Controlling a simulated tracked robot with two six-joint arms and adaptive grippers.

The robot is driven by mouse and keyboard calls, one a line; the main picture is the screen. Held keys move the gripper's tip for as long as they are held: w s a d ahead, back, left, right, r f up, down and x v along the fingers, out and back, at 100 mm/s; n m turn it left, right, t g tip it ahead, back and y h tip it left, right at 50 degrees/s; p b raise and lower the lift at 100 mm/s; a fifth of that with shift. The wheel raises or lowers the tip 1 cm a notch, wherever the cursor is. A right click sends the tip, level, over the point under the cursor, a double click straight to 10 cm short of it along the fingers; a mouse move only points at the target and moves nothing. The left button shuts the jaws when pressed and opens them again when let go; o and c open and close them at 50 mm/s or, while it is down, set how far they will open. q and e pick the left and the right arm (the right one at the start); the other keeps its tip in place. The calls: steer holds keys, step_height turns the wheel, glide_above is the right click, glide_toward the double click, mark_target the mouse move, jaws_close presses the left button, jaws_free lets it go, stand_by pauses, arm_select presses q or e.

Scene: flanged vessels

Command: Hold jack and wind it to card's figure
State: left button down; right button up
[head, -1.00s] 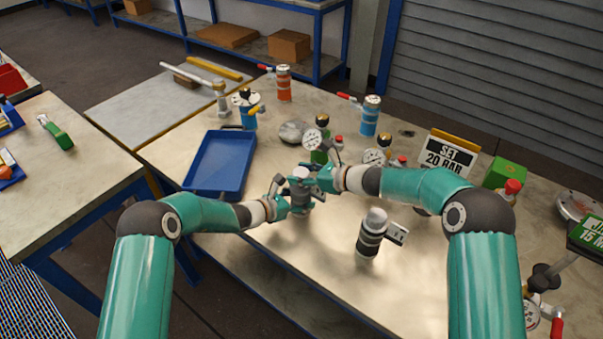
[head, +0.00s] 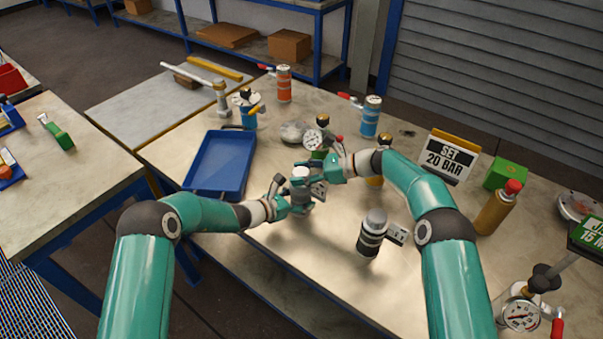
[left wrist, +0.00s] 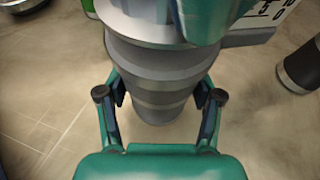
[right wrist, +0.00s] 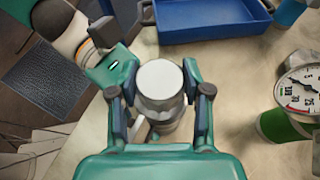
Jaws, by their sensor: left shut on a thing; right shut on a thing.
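The grey screw jack (head: 301,202) stands upright on the bench, with a white scale plate (head: 318,190) at its side. The plate also shows partly in the left wrist view (left wrist: 262,22). My left gripper (head: 290,208) is shut around the jack's lower body; its fingers flank the body in the left wrist view (left wrist: 160,98). My right gripper (head: 308,173) is shut on the jack's round top (right wrist: 160,82). A green card (head: 590,236) at the right edge is cut off, with "15 M" readable. A white card (head: 446,156) reads "SET 20 BAR".
A second, dark jack (head: 371,236) stands to the right with its own plate. A blue tray (head: 220,163) lies to the left. Gauged vessels (head: 313,140) stand behind the grippers. A yellowish bottle (head: 494,212) with a red cap stands right.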

steer(key=shift+d, duration=0.1)
stand_by(0.3)
steer(key=o, duration=1.2)
steer(key=v, duration=1.2)
steer(key=shift+w, duration=0.1)
